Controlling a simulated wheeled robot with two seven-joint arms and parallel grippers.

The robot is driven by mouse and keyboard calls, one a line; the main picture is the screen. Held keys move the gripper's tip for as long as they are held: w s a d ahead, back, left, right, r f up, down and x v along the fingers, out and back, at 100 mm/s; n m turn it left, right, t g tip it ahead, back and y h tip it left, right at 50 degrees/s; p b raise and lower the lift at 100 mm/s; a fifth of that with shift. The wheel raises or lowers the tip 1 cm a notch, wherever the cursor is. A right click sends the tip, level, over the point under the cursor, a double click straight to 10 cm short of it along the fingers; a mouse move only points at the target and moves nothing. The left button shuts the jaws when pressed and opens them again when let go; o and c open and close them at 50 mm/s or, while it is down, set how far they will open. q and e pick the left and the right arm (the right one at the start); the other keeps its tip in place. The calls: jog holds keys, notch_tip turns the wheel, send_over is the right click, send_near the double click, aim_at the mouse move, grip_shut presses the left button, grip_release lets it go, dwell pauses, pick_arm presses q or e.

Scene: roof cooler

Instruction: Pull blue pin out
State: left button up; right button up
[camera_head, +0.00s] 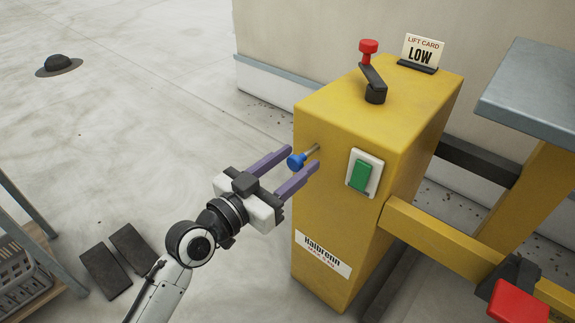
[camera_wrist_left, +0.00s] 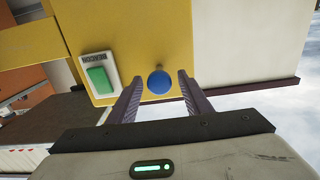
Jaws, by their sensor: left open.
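The blue pin (camera_head: 296,161) has a round blue knob on a thin metal shaft that enters the side of the yellow box (camera_head: 345,130). My left gripper (camera_head: 302,158) is open, with its purple fingers on either side of the knob. In the left wrist view the blue pin's knob (camera_wrist_left: 159,82) lies between the two fingertips (camera_wrist_left: 157,85), with visible gaps on both sides. I cannot tell whether either finger touches it. My right gripper is not in view.
A green rocker switch (camera_head: 361,175) sits on the same box face, right of the pin. A red-knobbed lever (camera_head: 371,75) and a "LOW" card (camera_head: 422,52) stand on top. A yellow rail (camera_head: 440,240) extends right. The floor at left is mostly clear.

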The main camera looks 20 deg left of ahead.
pick_arm(q)
jog(key=shift+s+a, duration=0.15)
jog(key=shift+s, duration=0.2)
jog(key=p+v, duration=0.1)
jog(key=v, duration=0.8)
jog(key=shift+s, duration=0.25)
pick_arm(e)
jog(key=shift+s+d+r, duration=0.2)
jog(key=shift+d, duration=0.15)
pick_arm(q)
jog(key=shift+a, duration=0.15)
